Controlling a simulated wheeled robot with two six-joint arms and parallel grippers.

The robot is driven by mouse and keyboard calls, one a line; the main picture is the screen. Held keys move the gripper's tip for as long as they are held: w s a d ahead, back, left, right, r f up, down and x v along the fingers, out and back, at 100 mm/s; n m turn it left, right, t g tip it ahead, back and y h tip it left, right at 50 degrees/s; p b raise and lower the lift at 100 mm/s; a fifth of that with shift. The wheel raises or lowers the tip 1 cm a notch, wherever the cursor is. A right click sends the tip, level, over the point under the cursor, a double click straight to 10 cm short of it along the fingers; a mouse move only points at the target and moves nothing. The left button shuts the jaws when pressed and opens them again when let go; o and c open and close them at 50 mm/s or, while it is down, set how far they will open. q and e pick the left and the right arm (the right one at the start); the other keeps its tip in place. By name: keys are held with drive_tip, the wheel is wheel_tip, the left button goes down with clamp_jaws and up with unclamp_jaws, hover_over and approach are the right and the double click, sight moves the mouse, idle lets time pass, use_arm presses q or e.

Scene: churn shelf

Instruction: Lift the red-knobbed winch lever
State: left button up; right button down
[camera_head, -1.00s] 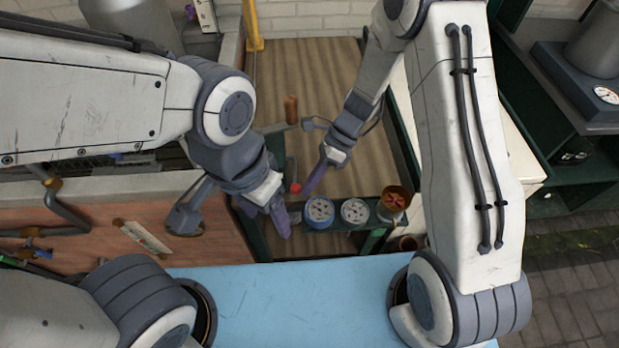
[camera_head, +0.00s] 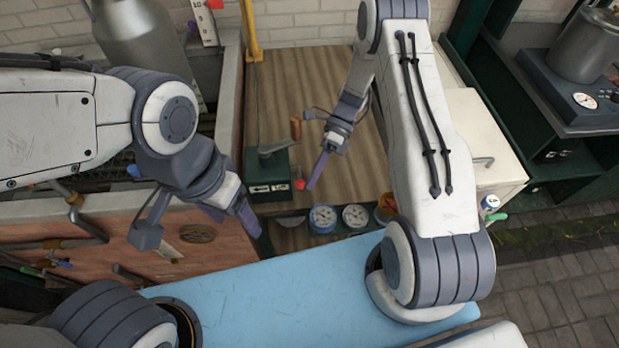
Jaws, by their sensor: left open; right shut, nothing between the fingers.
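A small green winch box (camera_head: 266,184) with a crank and an upright brown wooden handle (camera_head: 295,128) stands near the middle. The red knob (camera_head: 299,184) of its lever shows at the box's right side; the lever's shaft is hard to make out. My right gripper (camera_head: 318,171) is shut and empty, pointing down just right of the red knob. Whether it touches the knob, I cannot tell. My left gripper (camera_head: 233,214) is open and empty, left of and in front of the winch box.
Two round dials (camera_head: 323,218) and a copper-coloured pot (camera_head: 386,207) stand just in front of the winch. A light blue surface (camera_head: 260,292) lies nearest. Wooden boards behind are clear.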

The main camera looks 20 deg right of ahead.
drive_tip(key=shift+w+r, duration=0.1)
use_arm(q)
drive_tip(key=shift+r+p, duration=0.7)
drive_tip(key=shift+p, duration=0.05)
use_arm(e)
drive_tip(key=shift+r, duration=0.7)
use_arm(q)
drive_tip(key=shift+w+a+r+p, duration=0.1)
drive_tip(key=shift+w+r+p, duration=0.15)
drive_tip(key=shift+w, duration=0.25)
drive_tip(key=shift+w+a+r+p, duration=0.1)
drive_tip(key=shift+w+r+p, duration=0.1)
drive_tip(key=shift+w, duration=0.3)
use_arm(e)
drive_tip(key=w+f+v, duration=0.1)
drive_tip(key=v, duration=0.8)
drive_tip(key=shift+w+d, duration=0.15)
drive_tip(key=shift+d, duration=0.3)
drive_tip(key=shift+a+r, duration=0.1)
drive_tip(key=shift+a, duration=0.05)
